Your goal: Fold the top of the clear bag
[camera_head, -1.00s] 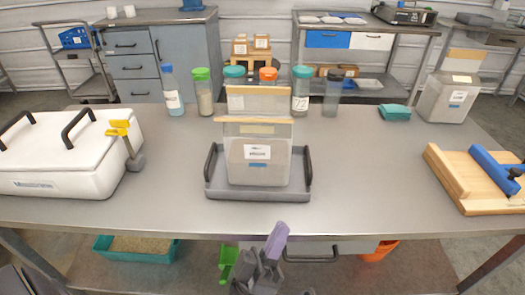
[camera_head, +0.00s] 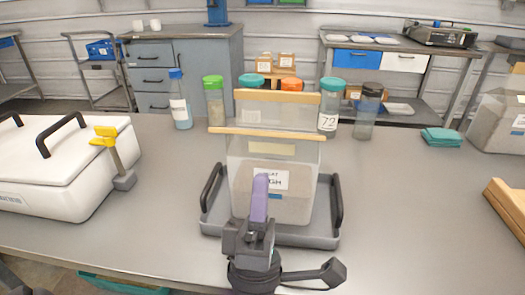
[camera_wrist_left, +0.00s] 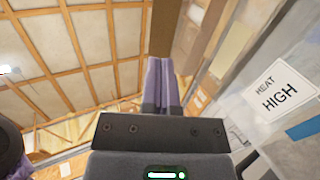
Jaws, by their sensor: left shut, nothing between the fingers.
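The clear bag (camera_head: 240,170) stands upright in a grey tray (camera_head: 325,232) with two dark handles. Its top is up, with a tan strip (camera_head: 290,135) along the front edge and another tan strip (camera_head: 278,96) higher behind it. A white label reading HEAT HIGH shows on the bag in the left wrist view (camera_wrist_left: 282,90). My left gripper (camera_head: 260,190) is in front of the bag and covers part of its label. Its purple fingers (camera_wrist_left: 162,82) are shut together and empty, pointing up beside the bag. I cannot tell whether they touch it. My right gripper is not in view.
A white cooler (camera_head: 62,165) with a yellow-handled tool (camera_head: 115,160) at its side is on the left. Several bottles stand behind the bag. A teal cloth (camera_head: 444,137), another bag (camera_head: 500,118) and a wooden board (camera_head: 508,205) are on the right. Bare table lies on both sides.

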